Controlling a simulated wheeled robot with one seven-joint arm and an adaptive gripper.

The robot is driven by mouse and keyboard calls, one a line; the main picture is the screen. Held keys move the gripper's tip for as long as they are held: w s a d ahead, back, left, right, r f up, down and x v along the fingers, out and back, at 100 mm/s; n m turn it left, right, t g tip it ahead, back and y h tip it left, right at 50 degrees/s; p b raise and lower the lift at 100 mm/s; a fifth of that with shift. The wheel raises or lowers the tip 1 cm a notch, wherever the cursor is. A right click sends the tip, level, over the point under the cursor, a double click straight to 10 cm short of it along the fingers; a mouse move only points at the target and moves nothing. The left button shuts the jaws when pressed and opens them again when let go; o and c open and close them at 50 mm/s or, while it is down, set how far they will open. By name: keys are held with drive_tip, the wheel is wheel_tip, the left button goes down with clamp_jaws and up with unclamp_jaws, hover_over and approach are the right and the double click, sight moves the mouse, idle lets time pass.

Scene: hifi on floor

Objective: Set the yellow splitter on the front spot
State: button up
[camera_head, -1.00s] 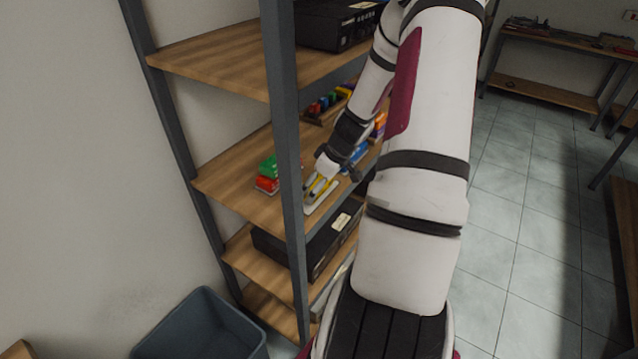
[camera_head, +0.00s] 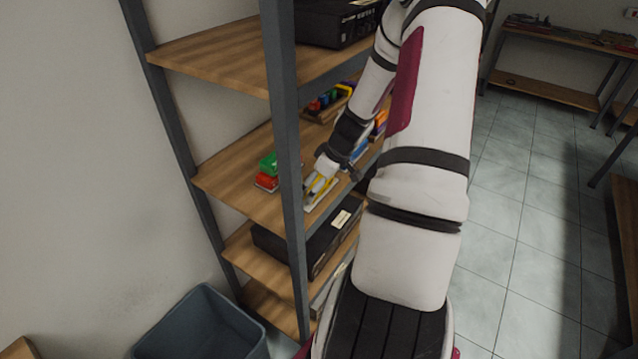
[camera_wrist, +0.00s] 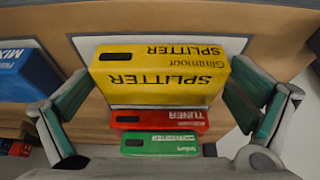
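The yellow splitter (camera_wrist: 160,78) lies between the two fingers of my gripper (camera_wrist: 160,85) in the wrist view, its label upside down. A pale flat spot (camera_wrist: 215,43) shows around its far edge, and the splitter appears to rest on it. My fingers stand to either side of the splitter, spread, with narrow gaps. In the head view, my gripper (camera_head: 322,177) is low over the shelf's front edge and partly hides the splitter (camera_head: 317,189). The pale spot (camera_head: 311,207) shows beneath it there.
A blue mixer (camera_wrist: 22,72) is on the other side. A shelf post (camera_head: 287,150) stands near my gripper. Another shelf board is above.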

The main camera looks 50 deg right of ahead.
drive_tip(key=v, duration=1.2)
idle(0.5)
